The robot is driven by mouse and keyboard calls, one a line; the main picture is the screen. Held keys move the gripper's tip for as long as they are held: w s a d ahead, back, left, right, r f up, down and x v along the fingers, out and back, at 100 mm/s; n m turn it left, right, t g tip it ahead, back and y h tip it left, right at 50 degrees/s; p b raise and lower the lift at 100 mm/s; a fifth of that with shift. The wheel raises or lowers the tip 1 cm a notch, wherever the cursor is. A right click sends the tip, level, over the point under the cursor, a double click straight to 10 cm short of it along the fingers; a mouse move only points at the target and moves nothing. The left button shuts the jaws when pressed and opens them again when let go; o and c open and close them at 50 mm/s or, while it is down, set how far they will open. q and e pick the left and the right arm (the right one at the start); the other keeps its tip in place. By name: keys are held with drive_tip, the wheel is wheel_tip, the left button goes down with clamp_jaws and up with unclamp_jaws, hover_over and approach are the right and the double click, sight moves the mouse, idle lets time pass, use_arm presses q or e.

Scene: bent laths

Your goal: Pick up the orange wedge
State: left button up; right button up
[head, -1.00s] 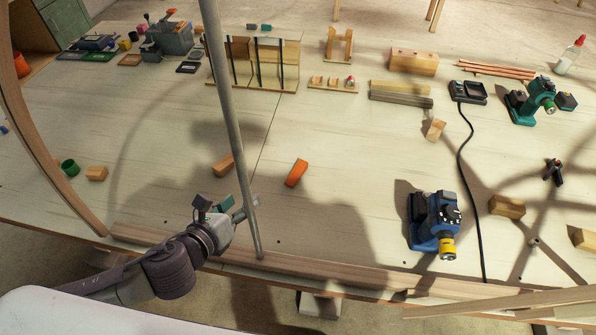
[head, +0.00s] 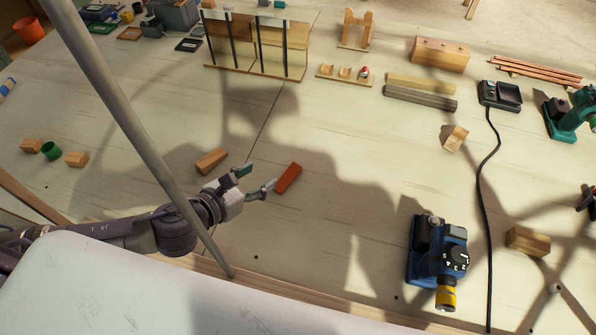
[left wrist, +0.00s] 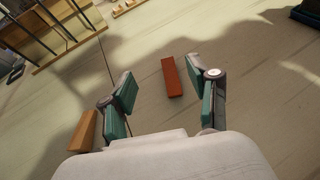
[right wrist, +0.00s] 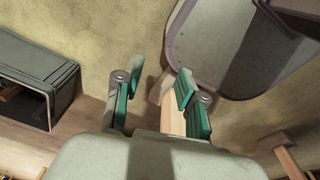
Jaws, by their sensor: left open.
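The orange wedge (head: 288,178) lies on the pale bench top, just right of my left gripper (head: 257,180) in the head view. My left gripper is open and empty, its fingertips a little short of the wedge. In the left wrist view, the wedge (left wrist: 172,77) lies ahead, between the lines of the two fingers (left wrist: 160,82) and nearer the right one. My right gripper (right wrist: 160,84) shows only in the right wrist view, away from the wedge. It is open, and a wooden piece (right wrist: 172,116) shows behind its fingers.
A wooden block (head: 211,161) lies left of the wedge; it also shows by the left finger in the left wrist view (left wrist: 86,130). A blue tool (head: 437,255) stands at right, near a black cable (head: 482,200). A grey pole (head: 135,130) crosses before my left arm.

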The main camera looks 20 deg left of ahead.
use_arm(q)
drive_tip(key=b, duration=0.5)
approach(294, 169)
drive_tip(key=v, duration=0.3)
drive_tip(key=shift+s+a, duration=0.15)
drive_tip(key=shift+a, duration=0.15)
drive_tip(key=shift+f, duration=0.2)
drive_tip(key=p+x, duration=0.1)
drive_tip(key=x, duration=0.7)
drive_tip(key=shift+d+r, duration=0.1)
drive_tip(key=shift+r, duration=0.05)
drive_tip(key=p+x, duration=0.1)
drive_tip(key=x, duration=0.5)
drive_tip(key=shift+r+p, duration=0.15)
drive_tip(key=shift+p, duration=0.15)
drive_tip(key=shift+s, duration=0.15)
drive_tip(key=shift+c, duration=1)
clamp_jaws()
use_arm(e)
drive_tip(key=f, duration=0.1)
drive_tip(key=s+f, duration=0.1)
drive_tip(key=f, duration=0.1)
drive_tip(key=shift+f, duration=0.2)
